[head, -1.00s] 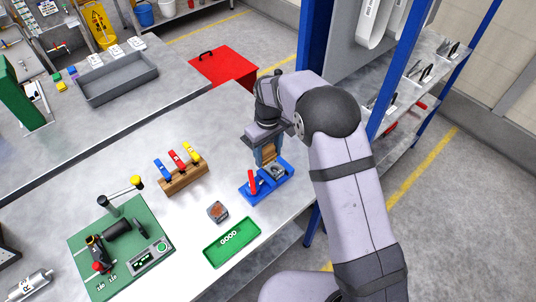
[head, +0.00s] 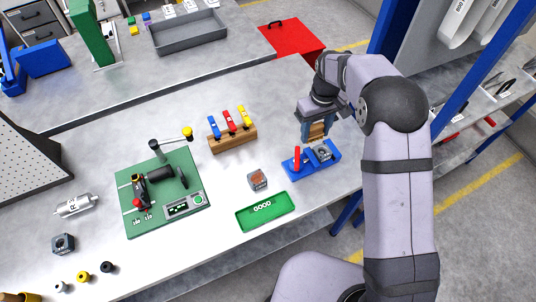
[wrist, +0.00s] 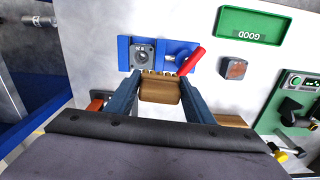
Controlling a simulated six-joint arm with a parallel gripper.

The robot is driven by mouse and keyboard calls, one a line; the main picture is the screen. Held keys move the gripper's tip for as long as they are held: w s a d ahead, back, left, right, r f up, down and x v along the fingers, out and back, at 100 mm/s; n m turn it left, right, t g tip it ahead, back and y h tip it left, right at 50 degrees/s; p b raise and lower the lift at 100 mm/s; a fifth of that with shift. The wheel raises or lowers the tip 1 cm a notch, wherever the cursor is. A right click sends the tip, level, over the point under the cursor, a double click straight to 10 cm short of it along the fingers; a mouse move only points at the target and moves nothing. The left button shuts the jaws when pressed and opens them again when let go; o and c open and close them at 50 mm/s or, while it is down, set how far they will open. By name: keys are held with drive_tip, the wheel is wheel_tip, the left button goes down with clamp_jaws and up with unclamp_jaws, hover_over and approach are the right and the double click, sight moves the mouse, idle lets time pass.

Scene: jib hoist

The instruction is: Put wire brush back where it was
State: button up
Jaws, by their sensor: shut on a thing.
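The wire brush (wrist: 160,92), a wooden block with a row of bristles along one edge, is held between the two fingers of my gripper (wrist: 159,80) in the wrist view. In the head view my gripper (head: 316,132) is shut on the brush (head: 318,129), just behind the blue fixture (head: 292,172). The fixture carries an upright red handle (head: 297,158) and a grey metal block with a round hole (head: 323,152). I cannot tell whether the brush touches the fixture or the bench.
A rusty block (head: 257,180) and a green GOOD tray (head: 266,212) lie left of the fixture. A wooden rack (head: 232,141) holds blue, red and yellow tools. A green board (head: 165,195) stands further left. Bare bench lies between them.

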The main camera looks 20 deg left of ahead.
drive_tip(key=s+a+f+b, duration=0.25)
drive_tip(key=a+b, duration=0.25)
drive_tip(key=a, duration=0.4)
drive_tip(key=s+a+f+b, duration=0.1)
drive_tip(key=s+a+b, duration=0.3)
drive_tip(key=a, duration=0.6)
drive_tip(key=shift+n, duration=0.3)
drive_tip(key=shift+w+d+f+p, duration=0.15)
drive_tip(key=shift+f+p, duration=0.45)
drive_tip(key=shift+f, duration=1.85)
drive_tip(key=shift+w+d+f+p, duration=0.15)
drive_tip(key=shift+f+p, duration=0.4)
drive_tip(key=shift+f, duration=1.9)
drive_tip(key=shift+f, duration=0.15)
drive_tip(key=o, duration=1)
wheel_tip(320, 180, up, 12)
drive_tip(key=b, duration=0.4)
drive_tip(key=shift+r, duration=0.2)
